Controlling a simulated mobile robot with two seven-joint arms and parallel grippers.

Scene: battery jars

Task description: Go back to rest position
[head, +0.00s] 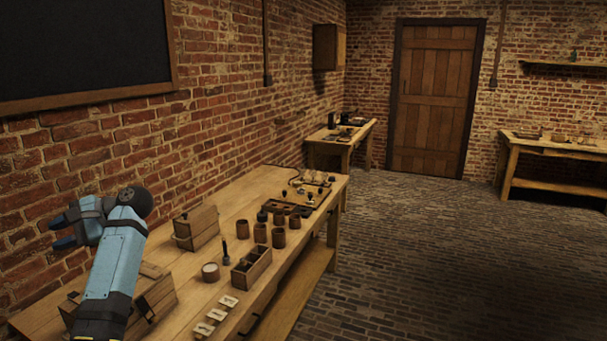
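My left gripper (58,233) is at the left side of the head view, raised above the long wooden table (140,245) and pointing left toward the brick wall. Its two dark-tipped fingers stand apart with nothing visible between them. My blue forearm comes up from the bottom left and hides part of the table and a wooden box (158,298). My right gripper is not in view.
The table holds a closed wooden box (196,228), several brown jars (260,233), an open divided box (251,268), a pale-topped round pot (210,272) and small cards (216,315). The brick floor (430,270) to the right is clear.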

